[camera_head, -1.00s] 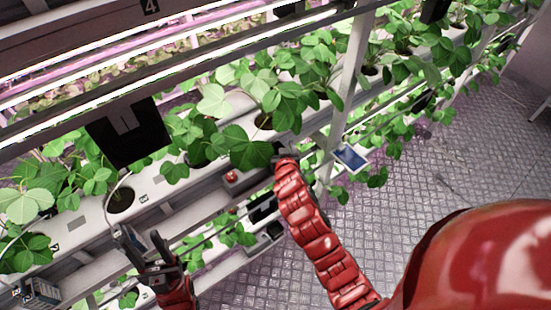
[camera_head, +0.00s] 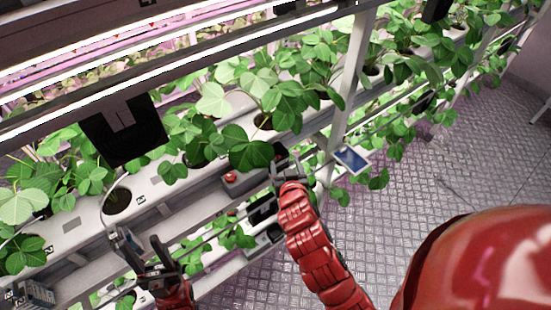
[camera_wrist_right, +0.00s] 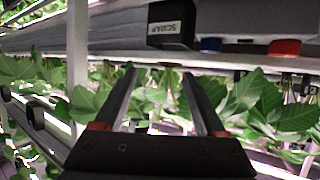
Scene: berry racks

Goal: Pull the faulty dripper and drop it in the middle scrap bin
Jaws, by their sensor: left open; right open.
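A pot hole (camera_head: 117,203) in the white gutter at the left has a thin pale tube (camera_head: 123,181) running into it; I cannot tell whether this is the faulty dripper. My left gripper (camera_head: 137,240) is open and empty, just below and in front of this hole.
A blue part (camera_wrist_right: 210,45) and a red part (camera_wrist_right: 285,48) show right of the black box. A tablet (camera_head: 352,158) hangs by the post. Strawberry plants crowd the gutters. The floor (camera_head: 430,220) at right is clear.

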